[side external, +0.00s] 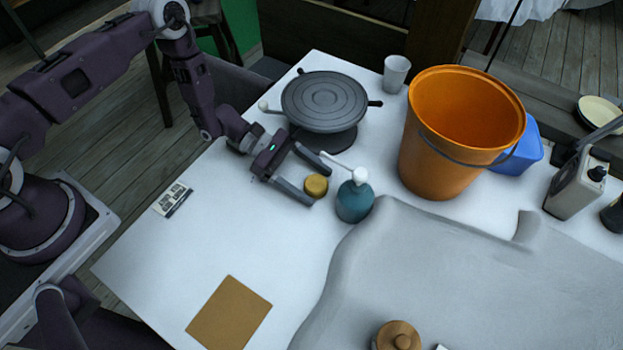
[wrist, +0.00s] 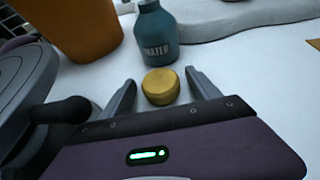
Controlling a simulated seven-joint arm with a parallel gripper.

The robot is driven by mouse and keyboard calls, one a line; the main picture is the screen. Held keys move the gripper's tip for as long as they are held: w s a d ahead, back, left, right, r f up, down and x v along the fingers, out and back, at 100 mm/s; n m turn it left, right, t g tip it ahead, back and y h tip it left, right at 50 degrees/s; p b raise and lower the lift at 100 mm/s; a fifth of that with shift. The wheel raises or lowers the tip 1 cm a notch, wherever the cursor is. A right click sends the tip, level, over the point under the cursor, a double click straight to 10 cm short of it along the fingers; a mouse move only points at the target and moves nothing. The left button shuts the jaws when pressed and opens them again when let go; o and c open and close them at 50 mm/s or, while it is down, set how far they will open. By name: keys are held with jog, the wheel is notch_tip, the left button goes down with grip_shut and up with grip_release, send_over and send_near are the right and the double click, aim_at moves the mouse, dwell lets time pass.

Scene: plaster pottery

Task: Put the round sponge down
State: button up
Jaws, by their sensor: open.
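The round sponge (side external: 316,185) is a small yellow disc resting on the white table, just left of the teal bottle. In the wrist view the sponge (wrist: 160,86) lies between and slightly beyond the fingertips, with its flat top showing. My gripper (side external: 319,182) is open, with one finger on each side of the sponge. In the wrist view my gripper (wrist: 160,82) shows a gap between each finger and the sponge. Whether the sponge's underside fully touches the table is hard to see, but it looks flat on it.
The teal bottle (side external: 354,201) with a white top stands close beside the sponge. A grey turntable (side external: 324,100) is behind my gripper, and an orange bucket (side external: 440,165) stands to the right. A brown square board (side external: 229,314) lies at the front.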

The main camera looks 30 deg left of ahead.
jog(key=v, duration=1.2)
jog(key=shift+r, duration=0.15)
jog(key=s+r+m+g+y, duration=0.25)
jog(key=r+m, duration=0.25)
jog(key=r, duration=0.6)
jog(key=s+r+m+g+y, duration=0.1)
jog(key=s+r+m+y, duration=0.3)
jog(key=r, duration=0.7)
jog(key=s+a+r+m+t+y, duration=0.3)
jog(key=s+r+m+t, duration=0.1)
jog(key=s, duration=0.4)
jog(key=s+a+r+m+t+y, duration=0.2)
jog(key=s+r+m+t+y, duration=0.2)
jog(key=s+r, duration=0.3)
jog(key=shift+s+a+r+m, duration=0.15)
jog(key=shift+s+a+m, duration=0.25)
jog(key=shift+s+m, duration=0.45)
